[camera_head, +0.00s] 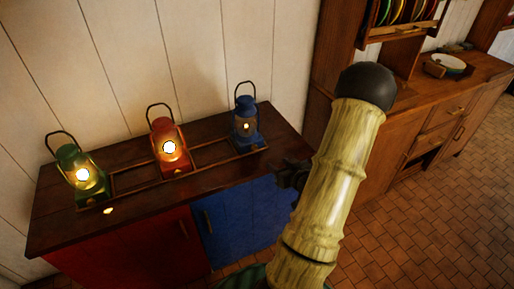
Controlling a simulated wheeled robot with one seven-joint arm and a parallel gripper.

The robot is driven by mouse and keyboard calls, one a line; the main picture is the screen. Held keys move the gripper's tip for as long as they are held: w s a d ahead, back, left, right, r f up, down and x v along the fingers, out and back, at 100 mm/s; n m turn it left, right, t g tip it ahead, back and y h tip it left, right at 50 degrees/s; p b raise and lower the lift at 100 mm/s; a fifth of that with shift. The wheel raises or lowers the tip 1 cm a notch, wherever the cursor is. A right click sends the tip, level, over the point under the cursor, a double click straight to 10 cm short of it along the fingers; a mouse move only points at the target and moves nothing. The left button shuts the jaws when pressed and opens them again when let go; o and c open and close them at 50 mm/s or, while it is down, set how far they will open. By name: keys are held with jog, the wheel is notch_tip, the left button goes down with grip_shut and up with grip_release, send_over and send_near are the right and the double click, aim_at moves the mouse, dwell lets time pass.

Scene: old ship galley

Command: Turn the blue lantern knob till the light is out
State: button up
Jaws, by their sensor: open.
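The blue lantern (244,115) stands upright at the right end of the dark wooden counter, its wire handle raised. A small, dim glow shows in its glass, much weaker than in the other two lanterns. Its knob is too small to make out. My gripper (287,175) is a dark shape to the lower right of the blue lantern, near the counter's right edge and apart from the lantern. It is open and looks empty, partly hidden behind my pale, bamboo-like arm.
A lit red lantern (167,150) and a lit green lantern (81,178) stand left of the blue one, along a low wooden rail. The counter (142,205) has red and blue doors below. A wooden cabinet (385,165) stands at right; tiled floor is open before it.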

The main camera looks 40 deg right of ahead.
aim_at(255, 148)
jog(key=p+x, duration=0.2)
jog(key=x, duration=1.5)
jog(key=shift+w+f, duration=0.15)
jog(key=shift+f, duration=0.05)
jog(key=c, duration=1)
